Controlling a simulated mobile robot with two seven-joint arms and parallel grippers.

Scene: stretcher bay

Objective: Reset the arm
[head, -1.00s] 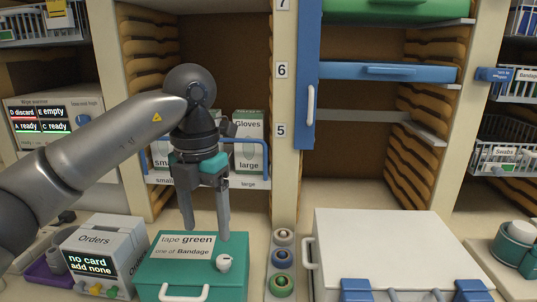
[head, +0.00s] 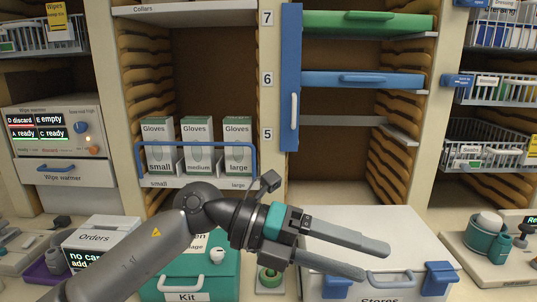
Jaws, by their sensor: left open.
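My left arm comes in from the lower left. My left gripper (head: 362,258) points to the right with its fingers apart and nothing between them. It is in front of the white Stores box (head: 413,228) and hides part of its lid and front. My left forearm and wrist cover part of the green Kit box (head: 226,272) and its label. My right gripper is not in the picture.
Glove boxes (head: 197,141) stand behind a blue rail on the shelf. The wipe warmer (head: 60,140) is at left, above the Orders box (head: 98,235). Wire baskets (head: 495,150) hang at right. A teal pot (head: 487,240) stands at lower right. The shelf bay (head: 340,165) above the Stores box looks empty.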

